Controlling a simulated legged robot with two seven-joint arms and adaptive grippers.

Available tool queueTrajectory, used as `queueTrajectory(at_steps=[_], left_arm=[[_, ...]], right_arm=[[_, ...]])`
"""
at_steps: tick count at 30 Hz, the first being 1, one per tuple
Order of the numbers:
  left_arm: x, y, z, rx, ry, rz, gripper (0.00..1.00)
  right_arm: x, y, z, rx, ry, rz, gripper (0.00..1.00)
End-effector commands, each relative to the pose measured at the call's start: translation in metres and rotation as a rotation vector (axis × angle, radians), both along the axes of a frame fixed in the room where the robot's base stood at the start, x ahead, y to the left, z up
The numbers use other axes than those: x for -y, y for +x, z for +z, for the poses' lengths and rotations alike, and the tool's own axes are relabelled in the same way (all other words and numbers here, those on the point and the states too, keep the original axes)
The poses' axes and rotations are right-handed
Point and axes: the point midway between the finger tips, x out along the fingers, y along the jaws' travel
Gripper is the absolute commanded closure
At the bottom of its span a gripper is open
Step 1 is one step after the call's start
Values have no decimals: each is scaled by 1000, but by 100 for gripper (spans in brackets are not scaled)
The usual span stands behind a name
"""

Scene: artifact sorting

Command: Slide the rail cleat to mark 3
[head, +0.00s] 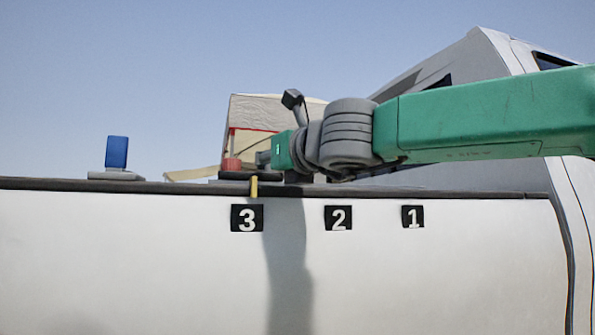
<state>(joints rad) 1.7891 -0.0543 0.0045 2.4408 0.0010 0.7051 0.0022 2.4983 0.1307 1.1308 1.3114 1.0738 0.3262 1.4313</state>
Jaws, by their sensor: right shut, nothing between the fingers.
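The rail cleat shows as a red knob (232,165) on a dark, low base with a yellow pointer (254,187) hanging over the rail's front edge. The pointer is above the mark 3 plate (247,217), slightly right of its middle. My right gripper (264,158) comes in from the right, shut and empty, just right of the red knob. I cannot tell whether its tip touches the cleat. My wrist hides part of the rail behind it. My left gripper is not in view.
The dark rail (60,184) runs along the top of a white side panel (120,250). Mark 2 (338,217) and mark 1 (412,216) are to the right. A blue block (117,152) stands on a grey base at left. A beige box-like structure is behind.

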Motion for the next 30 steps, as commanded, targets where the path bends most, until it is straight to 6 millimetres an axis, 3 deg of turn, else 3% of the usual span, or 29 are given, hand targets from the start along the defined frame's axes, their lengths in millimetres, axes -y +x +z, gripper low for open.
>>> queueTrajectory(at_steps=[6,17,20,21,30], left_arm=[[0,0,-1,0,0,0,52],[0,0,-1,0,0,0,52],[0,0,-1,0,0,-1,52],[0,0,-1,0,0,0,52],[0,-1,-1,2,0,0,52]], right_arm=[[-16,-5,-4,-5,-4,3,100],[-21,-7,-4,-6,-4,5,100],[-21,-7,-4,-5,-4,5,72],[-20,-7,-3,-5,-4,4,70],[-18,-6,-2,-2,-3,1,70]])
